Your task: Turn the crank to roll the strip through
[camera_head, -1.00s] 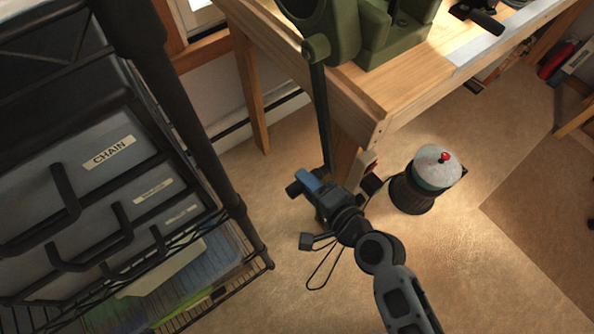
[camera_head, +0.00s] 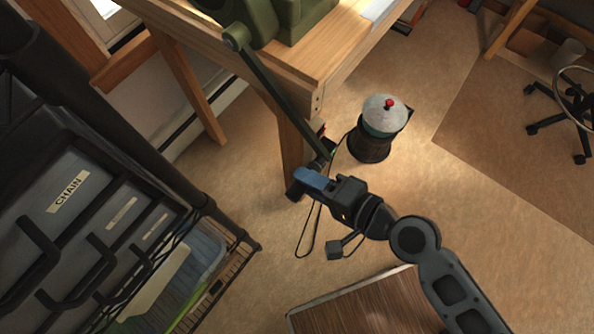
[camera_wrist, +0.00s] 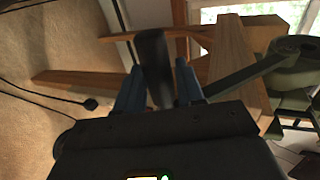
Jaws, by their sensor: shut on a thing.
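The green rolling mill (camera_head: 285,15) stands on the wooden workbench (camera_head: 335,50), cut off by the top edge of the head view. Its crank arm (camera_head: 280,100) slopes down and right from the hub (camera_head: 236,37), past the bench edge. My gripper (camera_head: 305,180) is at the crank's lower end, below the bench top. In the wrist view, the blue fingers (camera_wrist: 155,88) are closed around the dark crank handle (camera_wrist: 153,62), and the crank arm also shows at right (camera_wrist: 245,75). In the head view my gripper mostly hides the handle. No strip can be made out.
A black wire rack with grey drawers (camera_head: 70,190), one marked CHAIN, stands close at left. A pot-shaped canister with a red knob (camera_head: 378,128) stands on the floor right of the bench leg. A wooden surface (camera_head: 355,305) lies at the bottom. Open floor is at right.

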